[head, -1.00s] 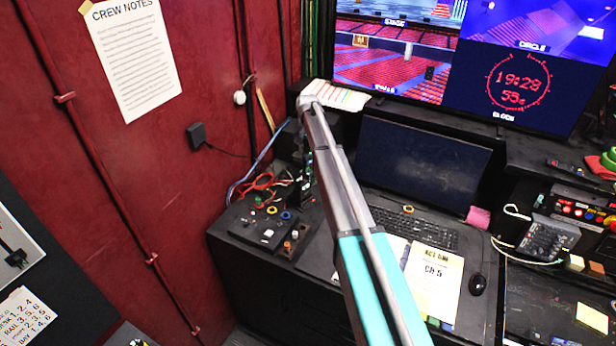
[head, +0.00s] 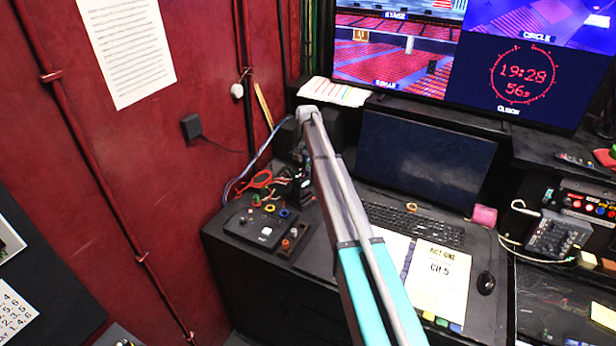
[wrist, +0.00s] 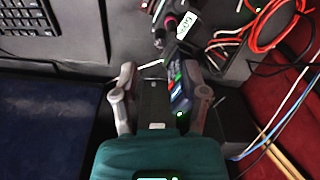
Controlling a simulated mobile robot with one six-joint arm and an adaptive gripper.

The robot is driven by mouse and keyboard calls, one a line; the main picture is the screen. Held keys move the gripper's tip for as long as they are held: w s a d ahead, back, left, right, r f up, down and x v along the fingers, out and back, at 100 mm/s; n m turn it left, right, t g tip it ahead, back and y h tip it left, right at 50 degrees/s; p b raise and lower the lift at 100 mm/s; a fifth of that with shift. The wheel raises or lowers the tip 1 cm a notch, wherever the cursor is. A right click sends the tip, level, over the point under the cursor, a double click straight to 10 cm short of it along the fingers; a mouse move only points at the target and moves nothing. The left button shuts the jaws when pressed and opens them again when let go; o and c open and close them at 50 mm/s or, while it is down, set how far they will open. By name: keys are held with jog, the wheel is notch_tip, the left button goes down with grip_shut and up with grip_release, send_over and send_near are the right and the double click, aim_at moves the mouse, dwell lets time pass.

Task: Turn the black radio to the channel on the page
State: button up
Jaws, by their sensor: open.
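The page (head: 440,278) lies on the desk below the keyboard and reads "ACT ONE" and "CH 5". In the wrist view, a black upright body (wrist: 153,103), seemingly a radio, stands between my fingers. A darker blue-black handset (wrist: 180,100) with a green light is beside it, close to the right finger. I cannot tell which is the black radio, and no channel reading is legible. My gripper (wrist: 163,82) is open around this area, with no clear grip on anything. In the head view, my arm partly hides the dark handsets (head: 302,187).
Red and blue cables (head: 260,180) lie beside the handsets. A black button box (head: 262,228) sits in front. The red wall (head: 110,180) is close on the left.

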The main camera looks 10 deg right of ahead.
aim_at(307, 171)
jog(key=shift+f+b, duration=2.75)
jog(key=shift+f, duration=0.35)
